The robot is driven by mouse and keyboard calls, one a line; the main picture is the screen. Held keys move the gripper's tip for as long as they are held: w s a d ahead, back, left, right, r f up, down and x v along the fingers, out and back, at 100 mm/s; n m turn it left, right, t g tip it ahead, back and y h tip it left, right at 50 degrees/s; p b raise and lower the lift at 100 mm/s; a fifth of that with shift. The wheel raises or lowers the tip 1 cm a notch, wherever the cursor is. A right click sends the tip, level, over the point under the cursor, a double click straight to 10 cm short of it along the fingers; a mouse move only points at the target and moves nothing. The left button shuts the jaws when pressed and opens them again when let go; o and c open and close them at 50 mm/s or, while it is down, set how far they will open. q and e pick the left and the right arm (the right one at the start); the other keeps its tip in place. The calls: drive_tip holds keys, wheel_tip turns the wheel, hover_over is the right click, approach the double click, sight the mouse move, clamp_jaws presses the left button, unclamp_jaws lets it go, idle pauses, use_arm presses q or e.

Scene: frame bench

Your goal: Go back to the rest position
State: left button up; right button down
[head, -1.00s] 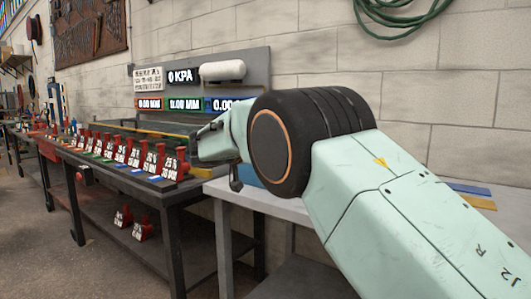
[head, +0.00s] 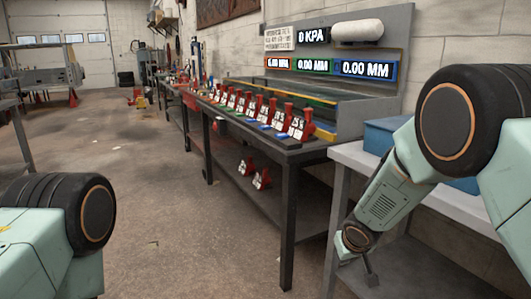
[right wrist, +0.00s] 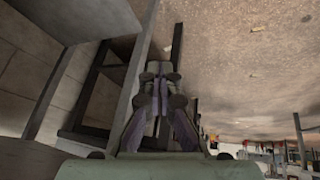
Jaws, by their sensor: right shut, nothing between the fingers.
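My right arm comes in from the right in the head view, and its gripper (head: 371,276) hangs low beside the light table, pointing down. The right wrist view shows the same gripper (right wrist: 160,75) with its fingers together and nothing between them. My left arm's elbow shows at the lower left of the head view. The left gripper is out of the picture.
A dark bench (head: 290,152) carries a row of red tools with labels (head: 265,112). Displays stand on a grey panel (head: 397,40) behind it. The light table (head: 350,158) with a blue box (head: 380,135) stands close to my right arm. Open floor (head: 160,190) lies left.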

drive_tip(key=s+a+f+g+y+p, duration=0.15)
drive_tip(key=s+f, duration=0.25)
drive_tip(key=s, duration=0.6)
drive_tip(key=s+f+g+y+p, duration=0.15)
drive_tip(key=s+f, duration=0.35)
drive_tip(key=s, duration=0.6)
drive_tip(key=s+d+r+m+g+h+p, duration=0.1)
drive_tip(key=s+d+p, duration=0.1)
drive_tip(key=s, duration=1)
drive_tip(key=s+d+r+m+g+h+p, duration=0.1)
drive_tip(key=s+p, duration=0.3)
drive_tip(key=s, duration=0.8)
drive_tip(key=shift+s+d+r+g+p, duration=0.15)
drive_tip(key=shift+d+r+g+p, duration=0.15)
drive_tip(key=shift+d+r+g, duration=0.25)
drive_tip(key=shift+a+f, duration=0.1)
drive_tip(key=shift+f, duration=0.05)
